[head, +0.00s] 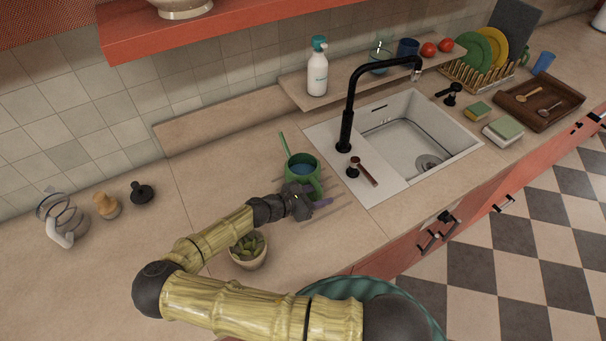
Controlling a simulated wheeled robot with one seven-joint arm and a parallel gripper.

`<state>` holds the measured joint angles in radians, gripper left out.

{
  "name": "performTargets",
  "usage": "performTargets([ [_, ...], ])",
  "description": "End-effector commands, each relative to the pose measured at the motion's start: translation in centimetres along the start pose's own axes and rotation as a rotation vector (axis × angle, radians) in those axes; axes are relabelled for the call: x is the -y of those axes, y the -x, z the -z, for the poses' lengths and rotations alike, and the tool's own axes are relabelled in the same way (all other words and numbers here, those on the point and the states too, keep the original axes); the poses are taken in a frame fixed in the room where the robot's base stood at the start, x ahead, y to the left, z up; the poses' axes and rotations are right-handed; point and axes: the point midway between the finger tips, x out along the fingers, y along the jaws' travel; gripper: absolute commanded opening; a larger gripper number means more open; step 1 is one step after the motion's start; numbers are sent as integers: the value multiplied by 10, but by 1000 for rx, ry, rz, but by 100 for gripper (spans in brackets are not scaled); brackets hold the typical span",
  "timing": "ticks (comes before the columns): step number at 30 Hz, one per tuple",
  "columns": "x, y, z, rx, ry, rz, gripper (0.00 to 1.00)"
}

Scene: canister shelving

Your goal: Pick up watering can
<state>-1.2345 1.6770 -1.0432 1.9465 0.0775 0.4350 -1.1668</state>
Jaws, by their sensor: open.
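The green watering can (302,163) stands upright on the counter, left of the sink. Its thin spout points up to the left, and something blue shows inside its open top. My gripper (312,205) is open right at the near side of the can, over its handle area. The gripper covers part of the can's lower body. I cannot tell whether the fingers touch the can or sit around the handle.
A potted succulent (249,250) stands just below my forearm. The sink (420,135) with its black faucet (348,115) lies to the right. A white pump bottle (317,70) stands behind. A black stopper (142,192) is at left. The counter between it and the can is clear.

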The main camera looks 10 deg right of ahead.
Motion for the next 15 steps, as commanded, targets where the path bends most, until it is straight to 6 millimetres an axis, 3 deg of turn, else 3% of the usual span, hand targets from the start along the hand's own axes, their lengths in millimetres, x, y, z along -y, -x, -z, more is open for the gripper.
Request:
performTargets([
  [11, 0, 0, 0, 0, 0, 1, 45],
  [15, 0, 0, 0, 1, 0, 1, 21],
])
